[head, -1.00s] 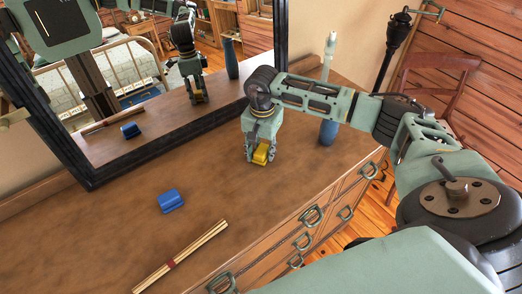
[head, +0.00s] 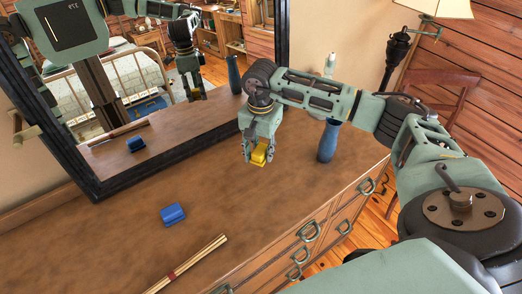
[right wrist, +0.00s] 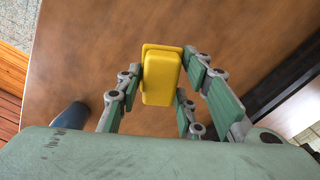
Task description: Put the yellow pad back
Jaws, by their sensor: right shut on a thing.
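The yellow pad (head: 259,154) is a small block held between the fingers of my right gripper (head: 258,150). In the right wrist view the pad (right wrist: 161,76) sits between the fingers (right wrist: 170,88), with the brown dresser top behind it. The pad appears a little above the dresser top (head: 120,235), left of the blue vase. My left gripper is not in view.
A blue pad (head: 173,215) lies on the dresser, with a bundle of sticks (head: 188,264) in front of it. The blue vase (head: 327,142) stands close to my right arm. A black-framed mirror (head: 99,192) stands at the back.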

